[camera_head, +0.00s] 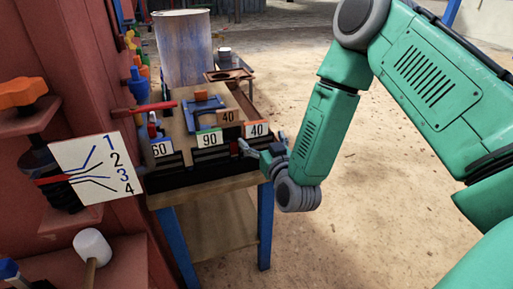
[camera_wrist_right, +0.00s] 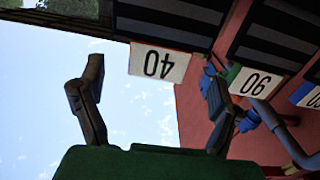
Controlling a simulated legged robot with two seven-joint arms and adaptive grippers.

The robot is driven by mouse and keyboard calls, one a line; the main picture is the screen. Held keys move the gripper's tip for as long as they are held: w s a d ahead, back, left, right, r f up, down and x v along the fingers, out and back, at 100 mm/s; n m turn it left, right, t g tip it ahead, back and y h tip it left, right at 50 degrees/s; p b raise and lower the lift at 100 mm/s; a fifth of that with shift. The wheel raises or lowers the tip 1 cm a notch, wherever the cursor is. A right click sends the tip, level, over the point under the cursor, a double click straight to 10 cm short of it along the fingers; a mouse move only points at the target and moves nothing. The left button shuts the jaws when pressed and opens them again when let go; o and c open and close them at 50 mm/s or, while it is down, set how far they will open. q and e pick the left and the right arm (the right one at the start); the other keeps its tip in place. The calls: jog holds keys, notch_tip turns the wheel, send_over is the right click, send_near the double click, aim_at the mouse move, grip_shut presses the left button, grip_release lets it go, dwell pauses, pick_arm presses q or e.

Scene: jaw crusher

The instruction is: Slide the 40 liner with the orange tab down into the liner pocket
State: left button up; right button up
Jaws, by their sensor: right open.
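A white 40 label with an orange edge (camera_head: 257,129) stands at the right end of the rack on the blue-legged table. My right gripper (camera_head: 262,150) is open at the rack's right end, just in front of the front 40 label. In the right wrist view the fingers (camera_wrist_right: 153,75) are spread, with a 40 label (camera_wrist_right: 160,64) beyond the gap, apparently untouched. I cannot make out the liner pocket clearly. My left gripper is not in view.
The 90 label with green (camera_head: 209,138) and 60 label with blue (camera_head: 162,148) stand left on the same rack. A red machine (camera_head: 90,50) and a numbered 1-4 sign (camera_head: 95,168) are at left. A grey drum (camera_head: 184,50) stands behind. The floor at right is clear.

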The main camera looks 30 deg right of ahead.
aim_at(257, 130)
jog(key=x, duration=0.2)
jog(key=b+x, duration=0.1)
jog(key=x, duration=0.1)
jog(key=shift+w+r, duration=0.1)
jog(key=shift+r, duration=0.25)
jog(key=shift+w+d, duration=0.2)
jog(key=shift+w, duration=0.25)
jog(key=c, duration=1.8)
jog(key=shift+r, duration=0.15)
